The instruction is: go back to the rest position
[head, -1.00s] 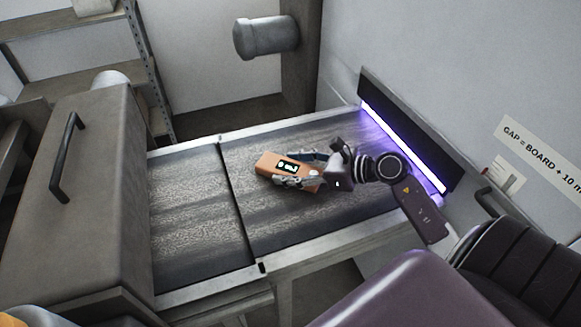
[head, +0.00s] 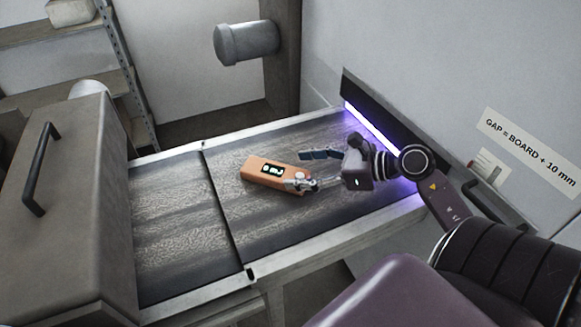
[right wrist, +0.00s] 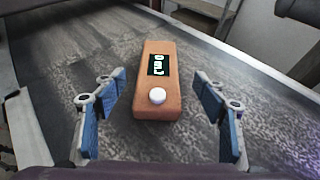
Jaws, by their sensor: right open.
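My right gripper (head: 303,170) is open over the conveyor belt (head: 225,225), in front of an orange handheld device (head: 253,171) that lies on the belt. In the right wrist view the device (right wrist: 150,105) shows a small dark display and a white round button. It lies beyond and between my two blue-padded fingers (right wrist: 165,118), with clear space on both sides. In the head view one finger overlaps the device's right end. My left gripper is not in view.
A grey hood with a black handle (head: 40,170) covers the belt's left end. A dark panel with a glowing violet strip (head: 370,130) stands at the right end. A grey cylinder (head: 247,42) sticks out above the belt. A wall label (head: 530,150) reads "GAP = BOARD + 10 mm".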

